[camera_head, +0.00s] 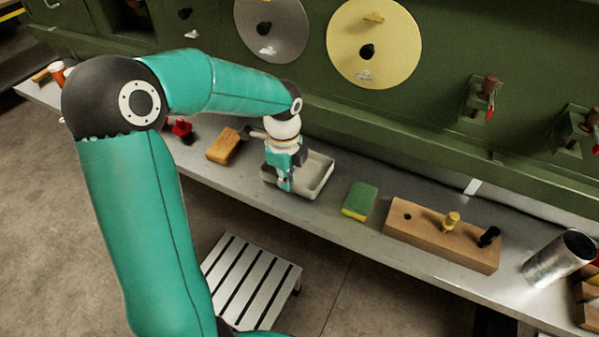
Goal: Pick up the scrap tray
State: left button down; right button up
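The scrap tray (318,174) is a shallow, light grey rectangular tray on the grey bench, near the middle of the view. My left gripper (285,185) points down at the tray's left front part, and its fingers overlap the tray's near left rim in the picture. I cannot tell whether the fingers touch the rim or whether they are open or shut, as they are small and partly hidden. The tray looks flat on the bench. My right gripper is not in view.
On the bench, a wooden block (223,147) lies left of the tray and a green and yellow sponge (359,201) right of it. Further right are a wooden holder (440,236) and a metal cylinder (558,258). A slatted step (250,283) stands on the floor in front. A green panel (440,60) rises behind.

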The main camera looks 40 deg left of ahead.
pick_arm(q)
jog(key=shift+r+p, duration=1.3)
jog(key=shift+r, duration=0.5)
